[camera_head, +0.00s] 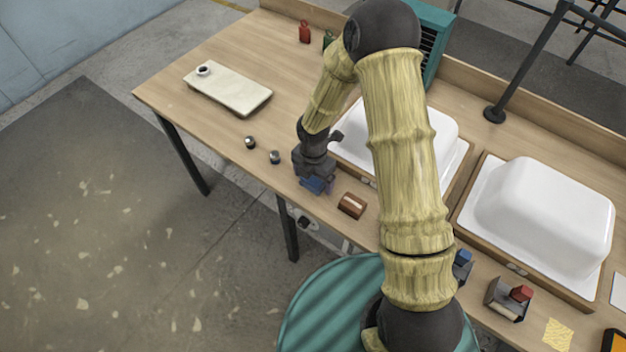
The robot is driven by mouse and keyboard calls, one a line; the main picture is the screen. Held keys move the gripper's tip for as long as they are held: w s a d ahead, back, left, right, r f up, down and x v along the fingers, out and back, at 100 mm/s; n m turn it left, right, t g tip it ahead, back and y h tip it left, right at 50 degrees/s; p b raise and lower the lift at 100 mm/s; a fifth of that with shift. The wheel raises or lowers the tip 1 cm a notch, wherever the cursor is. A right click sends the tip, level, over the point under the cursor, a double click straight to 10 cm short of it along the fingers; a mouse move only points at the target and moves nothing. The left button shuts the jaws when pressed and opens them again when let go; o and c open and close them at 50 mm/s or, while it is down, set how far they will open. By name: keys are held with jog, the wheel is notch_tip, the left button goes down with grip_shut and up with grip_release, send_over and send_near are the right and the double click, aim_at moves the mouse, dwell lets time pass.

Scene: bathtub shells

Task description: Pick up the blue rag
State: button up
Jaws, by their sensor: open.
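A small blue thing (313,184), which looks like the blue rag, is at the front edge of the wooden table (170,75), left of centre. My gripper (314,175) is right above it, pointing down, and covers its upper part. The fingers are dark and small here; I cannot tell whether they touch the rag. My gripper is open.
A brown block (352,204) lies just right of the rag, and two small dark knobs (262,150) lie to its left. White tub shells (541,212) in wooden frames stand behind and right. A cream board (228,88) lies at the left. A black post (520,75) stands at the back.

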aim_at(313, 178)
jog(key=shift+f, duration=0.2)
jog(key=shift+c, duration=0.5)
jog(key=c, duration=1)
jog(key=shift+o, duration=0.2)
jog(key=shift+r, duration=0.1)
notch_tip(313, 178, up, 10)
